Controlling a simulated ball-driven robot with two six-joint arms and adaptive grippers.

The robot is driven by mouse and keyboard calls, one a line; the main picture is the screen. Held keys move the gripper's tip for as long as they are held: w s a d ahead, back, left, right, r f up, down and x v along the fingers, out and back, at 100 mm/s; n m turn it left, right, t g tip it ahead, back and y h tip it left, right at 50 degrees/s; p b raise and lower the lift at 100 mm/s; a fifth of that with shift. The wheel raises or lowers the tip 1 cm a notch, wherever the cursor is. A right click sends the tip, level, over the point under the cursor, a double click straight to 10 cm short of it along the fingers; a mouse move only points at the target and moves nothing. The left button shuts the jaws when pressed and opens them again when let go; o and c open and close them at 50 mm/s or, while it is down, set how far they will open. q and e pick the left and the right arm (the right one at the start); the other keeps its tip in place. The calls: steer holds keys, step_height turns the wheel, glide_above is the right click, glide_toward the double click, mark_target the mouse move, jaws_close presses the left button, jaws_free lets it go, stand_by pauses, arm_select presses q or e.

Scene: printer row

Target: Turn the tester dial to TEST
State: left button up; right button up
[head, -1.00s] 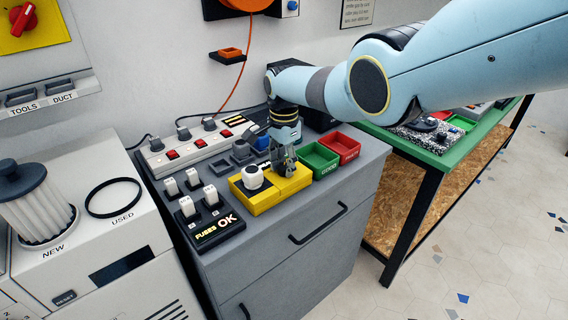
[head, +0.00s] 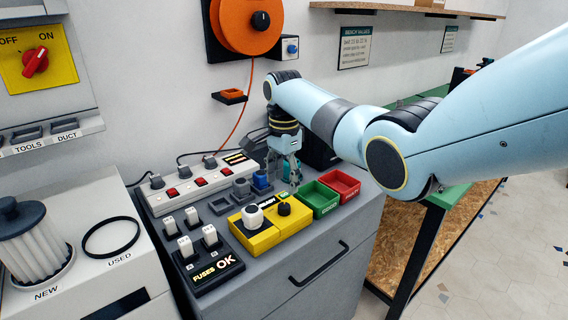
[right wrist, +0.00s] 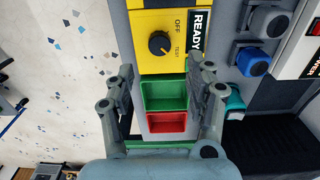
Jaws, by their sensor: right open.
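The yellow tester (head: 262,238) sits on the grey cabinet top, with a black dial (head: 284,209) and a white round part (head: 253,216) in its black socket. In the right wrist view the dial (right wrist: 159,43) lies between OFF and TEST labels; its small pale mark seems to point toward TEST. A black label there reads READY (right wrist: 197,32). My right gripper (head: 283,186) is open and empty, above and behind the dial, apart from it. Its spread fingers (right wrist: 161,72) show beside the green bin in the right wrist view. My left gripper is not in view.
Green (head: 318,199) and red (head: 340,184) bins stand right of the tester. A black fuse holder reading FUSES OK (head: 212,270) stands at its left. Behind are a white power strip (head: 203,184) and grey and blue sockets (head: 262,182).

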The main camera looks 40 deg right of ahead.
steer(key=shift+r, duration=2.2)
